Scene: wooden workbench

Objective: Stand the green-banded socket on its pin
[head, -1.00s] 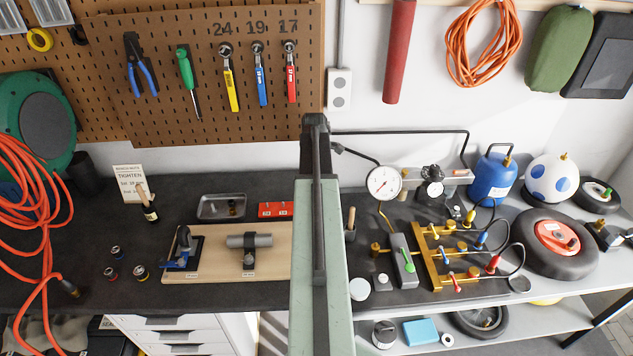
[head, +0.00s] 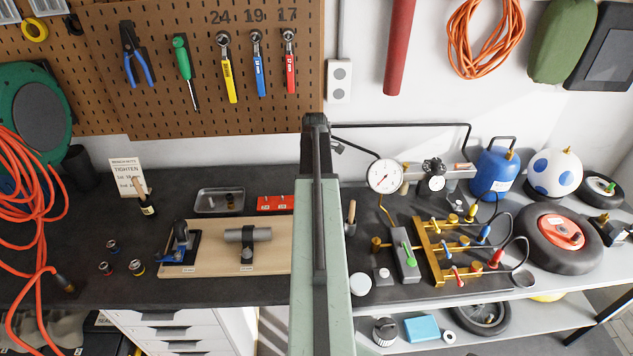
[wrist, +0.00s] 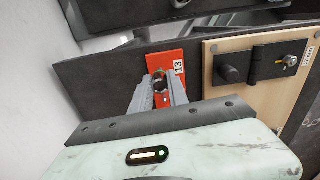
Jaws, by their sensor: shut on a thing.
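In the wrist view my gripper (wrist: 160,92) is shut on a dark round socket (wrist: 159,82), which shows between the two grey fingers. Whether the socket touches the rack or a pin is hidden. In the head view the red rack (head: 272,203) lies at the bench's back, left of my arm, which covers part of it. The gripper and held socket are hidden there. Blue-, red- and yellow-banded sockets (head: 113,247) (head: 105,268) (head: 137,267) stand at the left.
A wooden board (head: 210,262) with a clamp and a grey cylinder lies in front of the rack. A metal tray (head: 219,208) is left of the rack. Gauges and a yellow manifold (head: 432,250) crowd the bench right of my arm.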

